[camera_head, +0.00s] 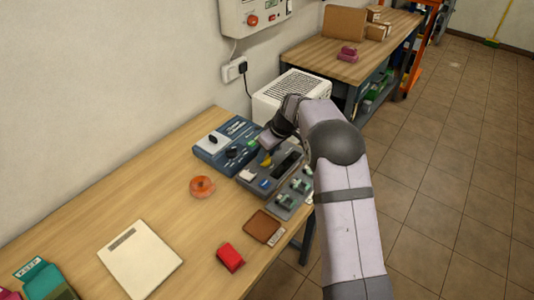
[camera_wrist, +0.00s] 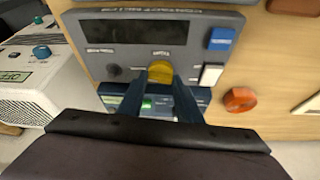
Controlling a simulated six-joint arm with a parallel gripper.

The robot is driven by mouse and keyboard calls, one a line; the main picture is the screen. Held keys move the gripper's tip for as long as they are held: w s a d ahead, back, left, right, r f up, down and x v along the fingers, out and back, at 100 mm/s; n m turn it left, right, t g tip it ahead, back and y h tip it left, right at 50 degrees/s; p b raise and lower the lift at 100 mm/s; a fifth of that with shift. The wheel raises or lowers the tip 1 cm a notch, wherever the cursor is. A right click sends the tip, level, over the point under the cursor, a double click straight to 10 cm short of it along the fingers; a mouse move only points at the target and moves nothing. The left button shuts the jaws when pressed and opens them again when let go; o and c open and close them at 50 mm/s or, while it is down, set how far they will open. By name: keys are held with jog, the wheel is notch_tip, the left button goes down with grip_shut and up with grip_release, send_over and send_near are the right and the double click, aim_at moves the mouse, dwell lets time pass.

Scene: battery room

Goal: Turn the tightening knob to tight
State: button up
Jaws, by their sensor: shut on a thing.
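A grey control unit (camera_head: 254,187) with a yellow knob (camera_head: 266,159) stands near the far right end of the wooden bench. In the wrist view the yellow knob (camera_wrist: 161,70) sits on the grey panel (camera_wrist: 203,35), upside down in that view. My gripper (camera_wrist: 160,82) has a finger on each side of the knob and is shut on it. In the head view my gripper (camera_head: 268,147) reaches the knob from above and partly hides the unit. The small label by the knob is too blurred to read, so its setting is unclear.
A blue unit (camera_head: 212,153) with dark knobs stands directly behind the grey one. A green-switched box (camera_head: 291,199) is close on the right. An orange round object (camera_head: 202,187), a red block (camera_head: 230,257) and a brown pad (camera_head: 260,226) lie nearby.

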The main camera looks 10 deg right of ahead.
jog(key=m, duration=0.1)
jog(key=m+h, duration=0.1)
jog(key=m+p, duration=0.1)
jog(key=m, duration=0.1)
jog(key=shift+s+a+r+t+h, duration=0.1)
jog(key=shift+s+a+t+h, duration=0.05)
jog(key=shift+a+t+h, duration=0.2)
jog(key=m+h, duration=0.1)
jog(key=m, duration=0.2)
jog(key=shift+t, duration=0.25)
jog(key=m, duration=0.1)
jog(key=m+h+b, duration=0.1)
jog(key=m, duration=0.2)
jog(key=shift+a+f+m+h+b, duration=0.25)
jog(key=shift+m+h+b, duration=0.05)
jog(key=shift+h, duration=0.05)
jog(key=m, duration=0.2)
jog(key=m+g+h+b, duration=0.1)
jog(key=m, duration=0.1)
jog(key=shift+a+r, duration=0.15)
jog(key=o, duration=1)
jog(key=shift+o, duration=0.2)
jog(key=shift+r, duration=0.1)
jog(key=b+v, duration=0.1)
jog(key=v, duration=0.6)
jog(key=shift+b, duration=0.3)
